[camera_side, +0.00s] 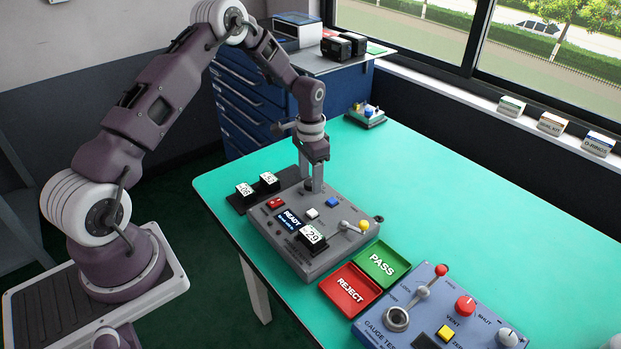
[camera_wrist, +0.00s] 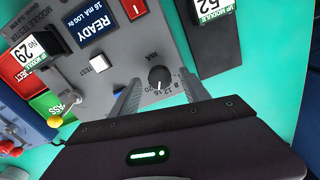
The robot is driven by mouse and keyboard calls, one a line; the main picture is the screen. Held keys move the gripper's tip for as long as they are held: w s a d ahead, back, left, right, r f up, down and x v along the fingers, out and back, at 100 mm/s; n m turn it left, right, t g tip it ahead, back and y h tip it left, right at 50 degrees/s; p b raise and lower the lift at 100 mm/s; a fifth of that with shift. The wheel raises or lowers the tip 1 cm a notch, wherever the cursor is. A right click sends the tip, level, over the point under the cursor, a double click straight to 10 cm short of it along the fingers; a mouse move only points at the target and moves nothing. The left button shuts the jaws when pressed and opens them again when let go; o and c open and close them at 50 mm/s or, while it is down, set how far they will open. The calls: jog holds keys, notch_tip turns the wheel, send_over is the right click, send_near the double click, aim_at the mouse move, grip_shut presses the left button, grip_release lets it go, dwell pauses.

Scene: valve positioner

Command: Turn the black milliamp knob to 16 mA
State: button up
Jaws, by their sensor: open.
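The black mA knob (camera_wrist: 160,78) sits on the grey module tester (camera_wrist: 120,70), with a light pointer mark on its face. Printed scale numbers lie on its near side in the wrist view; I cannot read exactly where the pointer stands. My gripper (camera_wrist: 161,86) is open, with one finger on each side of the knob and visible gaps between. In the side view my gripper (camera_side: 313,187) points down at the tester's far part, and its fingers partly hide the knob. The tester's display (camera_wrist: 92,24) reads READY, with a smaller line that seems to mention 16 mA.
Module 29 (camera_side: 312,236) sits in the tester. A lever with a yellow ball (camera_side: 363,225) and white and blue buttons are on its top. Two modules stand on a dark tray (camera_side: 238,203) at left. PASS (camera_side: 382,262) and REJECT (camera_side: 350,289) bins and a blue gauge tester (camera_side: 400,300) stand nearer.

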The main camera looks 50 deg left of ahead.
notch_tip(320, 180, up, 7)
jog(key=shift+f, duration=0.15)
jog(key=s+d+r+t, duration=0.1)
jog(key=s+d+r, duration=0.25)
jog(key=r, duration=0.35)
jog(key=s+d+r+t+y, duration=0.1)
jog(key=s+d+r, duration=0.1)
jog(key=s+r, duration=0.3)
jog(key=s+d+r+t, duration=0.1)
jog(key=s+d+r, duration=0.2)
jog(key=r, duration=0.5)
jog(key=s+d+r+n+t, duration=0.1)
jog(key=s+d, duration=0.2)
jog(key=s, duration=0.6)
jog(key=s+d+r+n+t+h, duration=0.1)
jog(key=s+d, duration=0.2)
jog(key=s, duration=0.7)
jog(key=shift+s+d+r+t, duration=0.2)
jog(key=shift+s+r+t, duration=0.1)
